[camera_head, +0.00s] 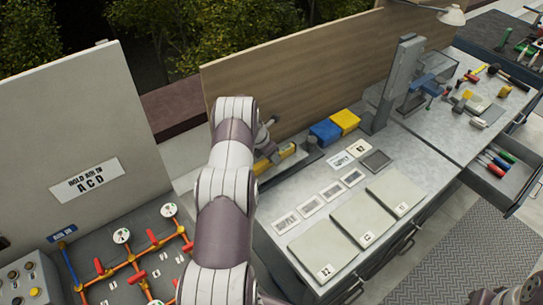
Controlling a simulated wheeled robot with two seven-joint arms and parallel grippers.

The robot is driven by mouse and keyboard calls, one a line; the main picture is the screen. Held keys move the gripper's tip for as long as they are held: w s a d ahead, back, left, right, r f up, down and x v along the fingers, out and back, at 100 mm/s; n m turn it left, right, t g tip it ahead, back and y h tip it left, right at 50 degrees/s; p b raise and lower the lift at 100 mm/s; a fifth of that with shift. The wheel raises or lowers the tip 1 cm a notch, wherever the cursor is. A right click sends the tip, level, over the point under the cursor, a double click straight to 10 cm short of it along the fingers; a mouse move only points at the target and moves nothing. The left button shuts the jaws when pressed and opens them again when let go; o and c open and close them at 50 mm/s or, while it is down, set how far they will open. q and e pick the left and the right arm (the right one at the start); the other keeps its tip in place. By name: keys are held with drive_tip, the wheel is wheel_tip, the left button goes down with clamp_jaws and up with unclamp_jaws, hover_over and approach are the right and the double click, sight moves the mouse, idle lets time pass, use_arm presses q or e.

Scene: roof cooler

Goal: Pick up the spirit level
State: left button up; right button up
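A yellow bar with dark marks (275,158), which looks like the spirit level, lies at the back of the workbench, close to the wooden back panel. My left arm rises through the middle of the view and hides its left part. Grey parts that seem to belong to my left gripper (265,135) show just behind the arm, beside and above the bar. The fingers are hidden, so I cannot tell whether they are open, shut or touching it. My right gripper is not in view; only a piece of my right arm shows at the bottom right corner.
The workbench (330,205) carries flat pads, small cards, blue (325,132) and yellow (345,121) boxes and a grey upright stand (400,80). An open drawer (505,175) holds screwdrivers at the right. A pipe panel with valves and gauges (130,262) stands at the lower left.

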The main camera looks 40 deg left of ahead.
use_arm(q)
drive_tip(key=shift+w+f, duration=0.25)
drive_tip(key=shift+f, duration=0.25)
drive_tip(key=shift+w+d+f, duration=0.25)
drive_tip(key=shift+w+d, duration=0.05)
drive_tip(key=shift+w, duration=0.05)
drive_tip(key=shift+r, duration=0.1)
drive_tip(key=c, duration=0.6)
drive_tip(key=shift+s+a, duration=0.15)
clamp_jaws()
